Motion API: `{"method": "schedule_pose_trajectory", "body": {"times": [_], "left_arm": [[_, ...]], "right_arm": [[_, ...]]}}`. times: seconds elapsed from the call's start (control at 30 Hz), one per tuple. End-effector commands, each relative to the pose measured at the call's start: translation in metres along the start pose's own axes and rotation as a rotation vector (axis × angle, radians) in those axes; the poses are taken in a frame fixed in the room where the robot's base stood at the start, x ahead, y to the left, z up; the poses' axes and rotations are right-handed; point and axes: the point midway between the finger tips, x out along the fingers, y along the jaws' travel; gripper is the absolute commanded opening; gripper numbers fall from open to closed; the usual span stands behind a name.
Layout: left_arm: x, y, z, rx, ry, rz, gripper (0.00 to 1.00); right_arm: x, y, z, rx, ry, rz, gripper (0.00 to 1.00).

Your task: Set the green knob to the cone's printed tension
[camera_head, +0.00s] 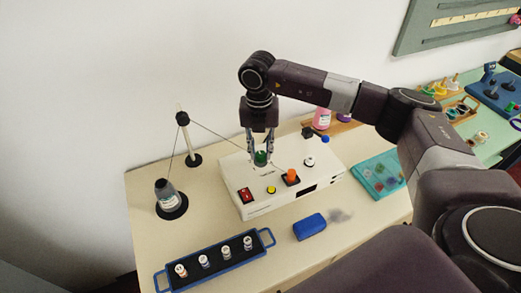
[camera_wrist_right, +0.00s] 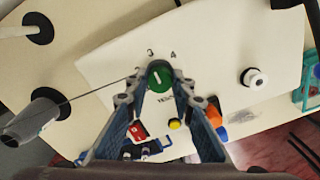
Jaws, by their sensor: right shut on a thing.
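The green knob (camera_head: 261,158) stands on top of a white box-shaped machine (camera_head: 325,178). In the right wrist view the knob (camera_wrist_right: 160,76) shows a white line. Printed digits 3 and 4 are readable beyond it; I cannot tell exactly where the line points. My right gripper (camera_head: 260,154) comes down from above, its fingers shut on either side of the knob. A dark grey thread cone (camera_head: 166,187) with a pale label stands on a black round base at the left; the label's print is too small to read. My left gripper is not in view.
Thread runs from the cone over a post (camera_head: 184,140) toward the machine. The machine also carries a red switch (camera_head: 246,195), a yellow button (camera_head: 271,189), an orange knob (camera_head: 291,174) and a white knob (camera_head: 309,162). A blue spool tray (camera_head: 217,268) and blue block (camera_head: 309,226) lie in front.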

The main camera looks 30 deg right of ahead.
Motion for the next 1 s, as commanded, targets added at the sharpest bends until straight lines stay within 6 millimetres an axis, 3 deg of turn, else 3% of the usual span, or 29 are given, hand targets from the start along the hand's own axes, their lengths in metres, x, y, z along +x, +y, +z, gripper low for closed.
{"method": "schedule_pose_trajectory", "body": {"times": [0.37, 1.0], "left_arm": [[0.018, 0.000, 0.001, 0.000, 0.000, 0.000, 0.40], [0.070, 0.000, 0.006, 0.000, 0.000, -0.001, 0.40]], "right_arm": [[0.002, 0.001, 0.001, -0.149, -0.005, 0.002, 0.00], [0.002, 0.002, 0.000, -0.729, -0.017, 0.002, 0.00]]}}
